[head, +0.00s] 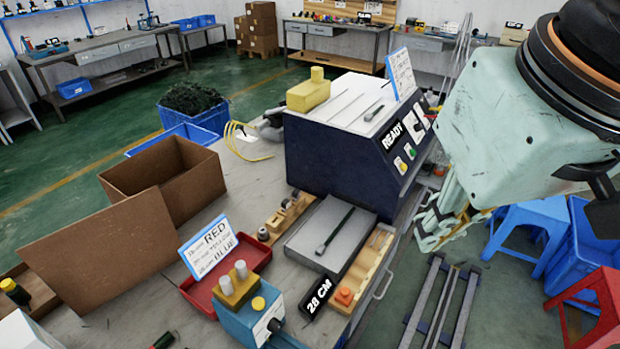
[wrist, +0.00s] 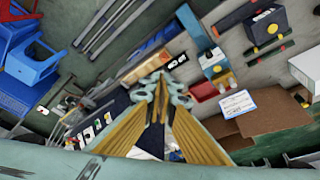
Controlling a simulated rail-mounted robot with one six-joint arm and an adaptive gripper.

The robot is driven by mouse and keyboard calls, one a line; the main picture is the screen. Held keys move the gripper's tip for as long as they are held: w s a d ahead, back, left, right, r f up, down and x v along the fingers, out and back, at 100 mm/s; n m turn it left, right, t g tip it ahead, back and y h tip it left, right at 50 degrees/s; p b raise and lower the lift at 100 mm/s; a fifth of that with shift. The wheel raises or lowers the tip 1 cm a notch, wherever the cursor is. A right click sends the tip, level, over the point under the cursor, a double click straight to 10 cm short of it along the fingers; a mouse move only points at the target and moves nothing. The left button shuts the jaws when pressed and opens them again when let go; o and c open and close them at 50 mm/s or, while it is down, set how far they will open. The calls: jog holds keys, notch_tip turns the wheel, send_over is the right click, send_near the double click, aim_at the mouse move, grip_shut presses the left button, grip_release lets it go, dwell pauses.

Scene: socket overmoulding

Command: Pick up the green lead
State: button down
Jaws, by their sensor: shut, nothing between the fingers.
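A dark green lead (head: 340,225) with a grey end lies on a grey plate (head: 310,236) in front of the dark blue machine in the head view. A similar short dark piece (head: 374,111) lies on the machine's top. Another green-tipped piece (head: 163,341) is cut off at the bottom left edge. My gripper (wrist: 162,88) is shut and empty in the wrist view, its yellow fingers meeting at the tips. In the head view it hangs to the right of the bench, apart from the leads, partly hidden by my arm. I cannot pick out the lead on the plate in the wrist view.
The dark blue machine (head: 330,163) marked READY stands behind the plate. Open cardboard boxes (head: 200,187) stand left. Blue stools (head: 533,222) stand on the floor right.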

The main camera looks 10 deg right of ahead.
dwell(0.4)
jog(key=c, duration=2.6)
grip_release()
jog(key=shift+o, duration=0.2)
jog(key=shift+w, duration=0.15)
